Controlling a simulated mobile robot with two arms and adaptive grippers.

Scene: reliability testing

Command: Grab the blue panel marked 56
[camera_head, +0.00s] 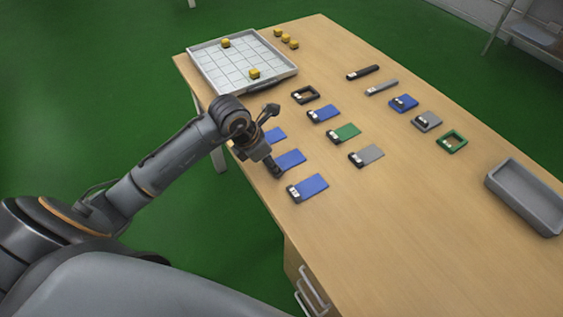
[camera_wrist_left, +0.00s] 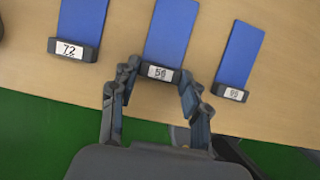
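The blue panel marked 56 (camera_wrist_left: 168,35) lies flat on the table, in the middle of three blue panels in the left wrist view. Its black end block carries a white label that looks like 56, though the last digit is blurred. My left gripper (camera_wrist_left: 156,84) is open, with one finger on each side of this block and small gaps showing. In the head view the middle blue panel (camera_head: 291,159) shows beside my left gripper (camera_head: 274,166), which hides its block end. My right gripper is not in view.
Blue panels lie on both sides: one marked 72 (camera_wrist_left: 82,20) and one with an unclear label (camera_wrist_left: 240,55). Green (camera_head: 345,133) and grey (camera_head: 367,156) panels lie farther right. A gridded tray (camera_head: 240,88) is at the back, a grey bin (camera_head: 525,200) at right. The near-right tabletop is clear.

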